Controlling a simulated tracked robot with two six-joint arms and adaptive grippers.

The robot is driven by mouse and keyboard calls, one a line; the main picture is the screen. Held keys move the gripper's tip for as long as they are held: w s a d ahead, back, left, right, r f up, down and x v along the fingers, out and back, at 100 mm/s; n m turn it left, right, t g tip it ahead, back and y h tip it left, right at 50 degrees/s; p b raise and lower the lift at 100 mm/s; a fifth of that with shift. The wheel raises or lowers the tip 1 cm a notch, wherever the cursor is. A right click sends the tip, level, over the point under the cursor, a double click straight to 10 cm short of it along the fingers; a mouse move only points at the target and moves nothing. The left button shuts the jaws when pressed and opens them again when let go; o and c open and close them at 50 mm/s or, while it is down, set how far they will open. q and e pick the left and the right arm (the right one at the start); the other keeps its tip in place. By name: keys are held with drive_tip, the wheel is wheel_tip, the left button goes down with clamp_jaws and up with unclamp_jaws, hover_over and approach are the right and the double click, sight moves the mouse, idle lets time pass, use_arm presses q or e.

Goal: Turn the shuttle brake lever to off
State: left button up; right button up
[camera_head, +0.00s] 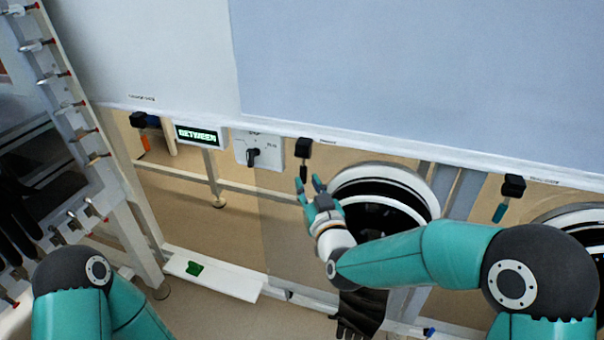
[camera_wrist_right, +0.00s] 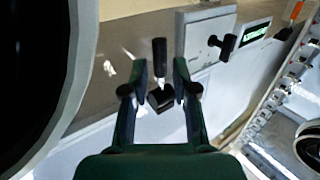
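A lever with a black grip (camera_head: 304,172) hangs from a black block on the white ledge; its label is too small to read, so I cannot confirm it is the brake lever. My right gripper (camera_head: 309,182) is open just below and in front of it. In the right wrist view the black grip (camera_wrist_right: 159,52) stands between the two spread fingers (camera_wrist_right: 160,70), with no clear contact. Other levers have an orange grip (camera_head: 146,143) at left and a teal grip (camera_head: 499,213) at right. My left gripper is out of view.
A white plate (camera_head: 245,141) with a black selector knob (camera_head: 253,157) is left of the black-grip lever. A green display (camera_head: 197,135) reads "BETWEEN". A round glove port (camera_head: 425,181) is close on the right. A low white shelf (camera_head: 225,283) holds a green piece (camera_head: 194,268).

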sight(304, 177)
drive_tip(key=shift+x, duration=2.3)
clamp_jaws()
